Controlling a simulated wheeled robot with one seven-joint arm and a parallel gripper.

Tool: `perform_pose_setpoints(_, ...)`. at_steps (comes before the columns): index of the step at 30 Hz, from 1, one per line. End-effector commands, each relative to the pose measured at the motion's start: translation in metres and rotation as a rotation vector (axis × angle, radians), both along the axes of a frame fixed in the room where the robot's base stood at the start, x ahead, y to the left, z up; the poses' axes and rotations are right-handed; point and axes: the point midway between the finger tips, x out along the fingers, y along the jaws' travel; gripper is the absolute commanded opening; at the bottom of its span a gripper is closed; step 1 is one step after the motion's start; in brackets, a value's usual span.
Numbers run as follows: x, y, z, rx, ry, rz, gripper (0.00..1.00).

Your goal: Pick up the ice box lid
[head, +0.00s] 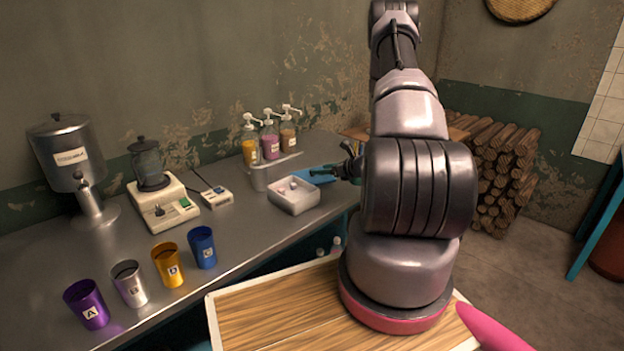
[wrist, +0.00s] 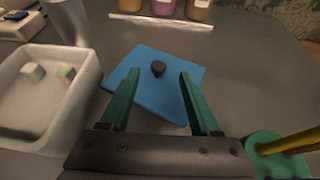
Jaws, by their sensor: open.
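The ice box lid (wrist: 148,82) is a flat blue square with a small black knob (wrist: 158,69) on top. It lies on the metal counter to the right of the white ice box. In the head view the lid (head: 318,174) is partly seen beside the box. My gripper (wrist: 155,80) has green fingers spread apart, one on each side of the lid's middle in the wrist view, with the knob beyond and between them. It holds nothing. The white ice box (wrist: 92,100) is open and holds pale cubes; it also shows in the head view (head: 294,207).
Pump bottles (head: 270,140) stand on a rack behind the box. A blender (head: 150,185) and a steel dispenser (head: 68,155) stand to the left. Lettered cups, including a blue cup (head: 202,248), line the counter's front. A green round item (wrist: 268,152) sits right of my gripper.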

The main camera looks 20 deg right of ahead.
Motion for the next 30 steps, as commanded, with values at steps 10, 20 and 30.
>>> perform_pose_setpoints(10, 0.036, 0.017, -0.021, 0.000, 0.000, 0.001, 0.63)
perform_pose_setpoints(20, 0.037, 0.017, -0.022, 0.000, 0.000, 0.001, 0.32)
perform_pose_setpoints(30, 0.037, 0.017, -0.022, 0.000, 0.000, 0.001, 0.00)
